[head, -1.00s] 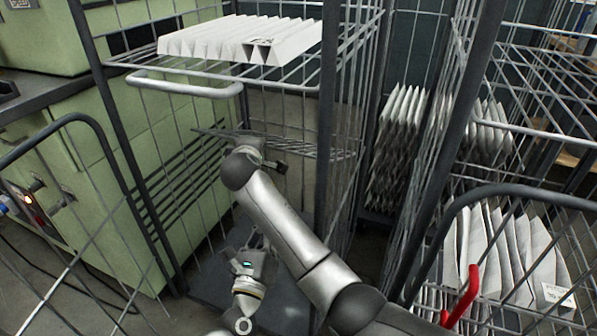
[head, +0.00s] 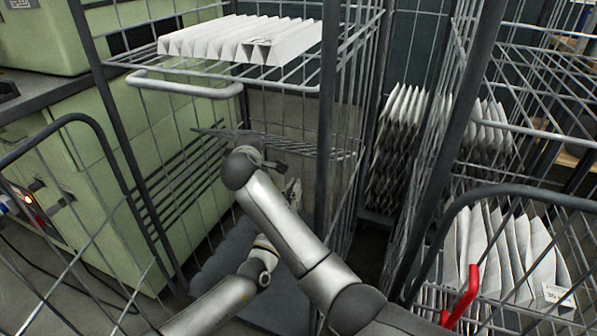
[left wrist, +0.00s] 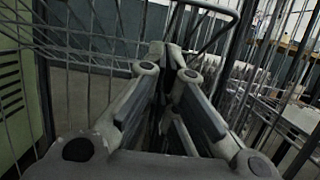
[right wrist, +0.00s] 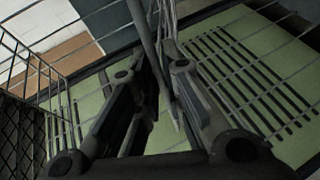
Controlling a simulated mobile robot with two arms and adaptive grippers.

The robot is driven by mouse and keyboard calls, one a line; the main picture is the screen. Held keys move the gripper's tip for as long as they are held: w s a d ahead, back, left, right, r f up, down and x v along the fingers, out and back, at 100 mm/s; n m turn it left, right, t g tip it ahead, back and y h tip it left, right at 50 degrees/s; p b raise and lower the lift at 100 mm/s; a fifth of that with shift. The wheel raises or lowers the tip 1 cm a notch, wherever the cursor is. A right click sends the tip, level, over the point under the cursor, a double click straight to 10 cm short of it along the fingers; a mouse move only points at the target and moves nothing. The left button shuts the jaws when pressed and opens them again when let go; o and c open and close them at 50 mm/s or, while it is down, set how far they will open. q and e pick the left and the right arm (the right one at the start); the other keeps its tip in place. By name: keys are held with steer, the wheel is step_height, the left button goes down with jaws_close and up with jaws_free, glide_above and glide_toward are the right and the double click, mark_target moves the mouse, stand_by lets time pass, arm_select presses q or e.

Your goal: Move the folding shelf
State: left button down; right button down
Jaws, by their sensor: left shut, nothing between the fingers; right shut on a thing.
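The folding shelf (head: 310,147) is a grey wire grid inside the left cage trolley, below its upper shelf. It appears tilted, seen nearly edge-on. My right gripper (head: 268,163) is at the shelf, partly hidden by my arm. In the right wrist view, its fingers (right wrist: 162,62) are closed around a thin bar of the shelf (right wrist: 168,22). My left gripper (head: 293,192) is below the folding shelf, inside the trolley, partly behind my right arm. In the left wrist view, its fingers (left wrist: 174,62) are together and empty, with wire bars beyond them.
White pleated filters (head: 240,40) lie on the upper wire shelf (head: 140,62). A right trolley holds more filters (head: 490,250) and has a red handle (head: 460,297). A green cabinet (head: 90,190) stands left. Trolley side wires and posts (head: 328,120) closely surround my arms.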

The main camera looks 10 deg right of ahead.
arm_select(q)
steer(key=shift+w+d+r, duration=0.3)
steer(key=shift+w+r, duration=0.15)
steer(key=shift+r, duration=0.2)
steer(key=shift+w+d+r, duration=0.35)
steer(key=shift+w+r, duration=0.1)
steer(key=shift+r, duration=0.2)
steer(key=shift+w+d+r, duration=0.3)
steer(key=shift+w+r, duration=0.15)
steer(key=shift+r, duration=0.2)
arm_select(e)
steer(key=shift+d+r, duration=0.1)
steer(key=shift+r, duration=0.05)
